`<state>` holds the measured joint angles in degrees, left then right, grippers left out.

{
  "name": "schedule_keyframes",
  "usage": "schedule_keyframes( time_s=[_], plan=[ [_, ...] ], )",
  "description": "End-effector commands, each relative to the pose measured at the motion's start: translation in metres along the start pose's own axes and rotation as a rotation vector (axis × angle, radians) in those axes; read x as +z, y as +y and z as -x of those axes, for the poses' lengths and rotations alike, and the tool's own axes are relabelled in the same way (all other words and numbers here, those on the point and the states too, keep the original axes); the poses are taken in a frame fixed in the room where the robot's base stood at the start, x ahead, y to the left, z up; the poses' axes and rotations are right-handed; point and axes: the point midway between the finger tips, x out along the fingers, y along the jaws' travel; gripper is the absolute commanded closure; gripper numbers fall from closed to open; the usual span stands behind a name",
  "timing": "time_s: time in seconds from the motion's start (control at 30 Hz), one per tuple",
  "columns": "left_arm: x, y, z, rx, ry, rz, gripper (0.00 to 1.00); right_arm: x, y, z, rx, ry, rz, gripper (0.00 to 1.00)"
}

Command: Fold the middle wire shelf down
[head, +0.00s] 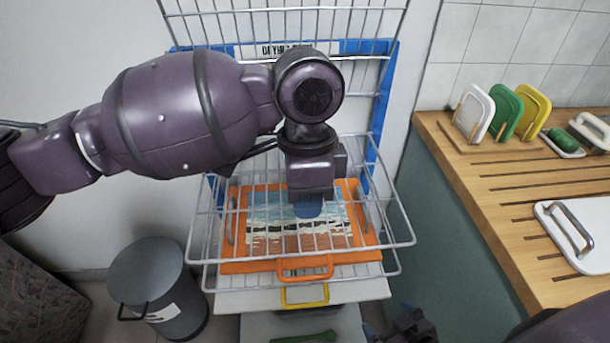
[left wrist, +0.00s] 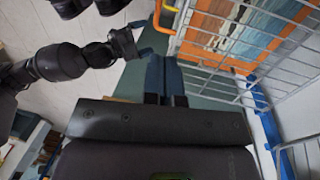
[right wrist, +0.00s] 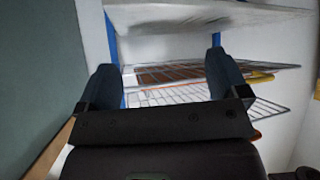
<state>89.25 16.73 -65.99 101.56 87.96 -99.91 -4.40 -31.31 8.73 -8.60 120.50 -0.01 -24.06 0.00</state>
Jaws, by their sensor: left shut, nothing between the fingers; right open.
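A wire shelf (head: 402,238) sticks out roughly level from the blue rack frame (head: 381,110), its grid passing over an orange-framed picture board (head: 262,264). It looks like the middle shelf, with another wire layer close beneath. My left gripper (head: 308,208) points down over this grid, shut and empty; contact with the wires cannot be told. In the left wrist view its fingers (left wrist: 165,78) are together beside the wire shelf (left wrist: 225,82). My right gripper (head: 408,328) is low at the rack's right. In the right wrist view it is open (right wrist: 165,82), facing wire shelves (right wrist: 185,73).
Another wire shelf (head: 280,22) stands upright against the wall above. A white board (head: 345,291) lies below the shelves. A grey bin (head: 155,280) stands at the left. A wooden counter (head: 490,190) with colored boards and a white board (head: 575,240) bounds the right.

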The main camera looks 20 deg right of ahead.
Motion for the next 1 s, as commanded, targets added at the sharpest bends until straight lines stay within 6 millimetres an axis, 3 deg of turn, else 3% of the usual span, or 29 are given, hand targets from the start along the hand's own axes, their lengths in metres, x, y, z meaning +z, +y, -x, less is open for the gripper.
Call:
schedule_keyframes(
  time_s=[0.13, 0.5, 0.67, 0.83, 1.0],
  plan=[
    [0.000, 0.000, -0.009, 0.000, 0.000, -0.001, 1.00, 0.004, -0.001, -0.001, -0.001, -0.007, 0.000, 0.08],
    [0.000, 0.000, -0.010, -0.002, 0.000, 0.000, 1.00, 0.004, -0.001, -0.001, 0.000, -0.008, -0.004, 0.08],
    [0.000, 0.003, -0.017, -0.023, -0.003, 0.003, 1.00, -0.005, -0.001, 0.001, 0.002, 0.006, -0.006, 0.08],
    [0.000, 0.008, -0.042, -0.091, -0.006, 0.005, 1.00, -0.021, 0.002, 0.007, 0.006, 0.032, -0.006, 0.08],
    [0.000, 0.013, -0.086, -0.119, -0.002, 0.001, 1.00, -0.014, 0.003, 0.010, 0.009, 0.019, -0.008, 0.08]
  ],
)
